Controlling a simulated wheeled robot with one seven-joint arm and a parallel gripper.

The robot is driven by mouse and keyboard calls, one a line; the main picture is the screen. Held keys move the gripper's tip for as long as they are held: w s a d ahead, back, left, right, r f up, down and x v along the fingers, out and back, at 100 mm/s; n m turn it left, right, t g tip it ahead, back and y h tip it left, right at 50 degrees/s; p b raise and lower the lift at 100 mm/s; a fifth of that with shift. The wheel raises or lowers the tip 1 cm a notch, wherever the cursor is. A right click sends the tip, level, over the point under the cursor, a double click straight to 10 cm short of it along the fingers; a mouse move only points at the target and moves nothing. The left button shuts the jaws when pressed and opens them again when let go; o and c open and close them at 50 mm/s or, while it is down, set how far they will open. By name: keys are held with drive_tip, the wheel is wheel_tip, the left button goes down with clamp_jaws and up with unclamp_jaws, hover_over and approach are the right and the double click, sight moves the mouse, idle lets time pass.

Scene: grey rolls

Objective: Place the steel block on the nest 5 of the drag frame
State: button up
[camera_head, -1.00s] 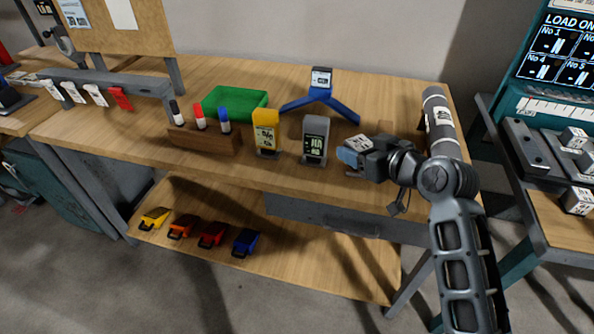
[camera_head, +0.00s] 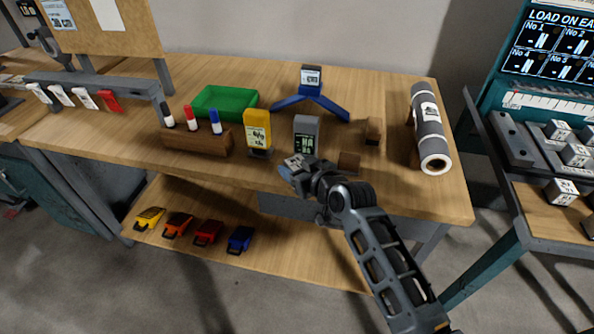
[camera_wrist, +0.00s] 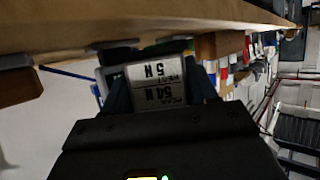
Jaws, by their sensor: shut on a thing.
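My gripper (camera_head: 290,168) is shut on a small grey block with white printed labels (camera_head: 297,161), held by the table's front edge, just in front of a grey gauge. In the wrist view the labelled block (camera_wrist: 155,82) sits between the two dark fingers, its print reading "5 N" and "54 N". The likely drag frame (camera_head: 512,140) is the grey frame on the right-hand bench, with several labelled blocks (camera_head: 575,155) on or by it. It is cut by the picture edge, and I cannot tell which place is nest 5.
A screen (camera_head: 555,45) reading "LOAD ON EA..." stands behind the frame. On the table are a grey roll (camera_head: 430,130), brown supports (camera_head: 349,162), a grey gauge (camera_head: 306,136), a yellow gauge (camera_head: 257,130), a blue stand (camera_head: 311,100), a green tray (camera_head: 250,100) and a marker rack (camera_head: 190,141). A gap separates the benches.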

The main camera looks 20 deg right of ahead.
drive_tip(key=shift+f, duration=0.75)
drive_tip(key=shift+f, duration=0.15)
drive_tip(key=o, duration=1.4)
drive_tip(key=v, duration=1.2)
drive_tip(key=shift+b, duration=0.45)
drive_tip(key=shift+s, duration=0.1)
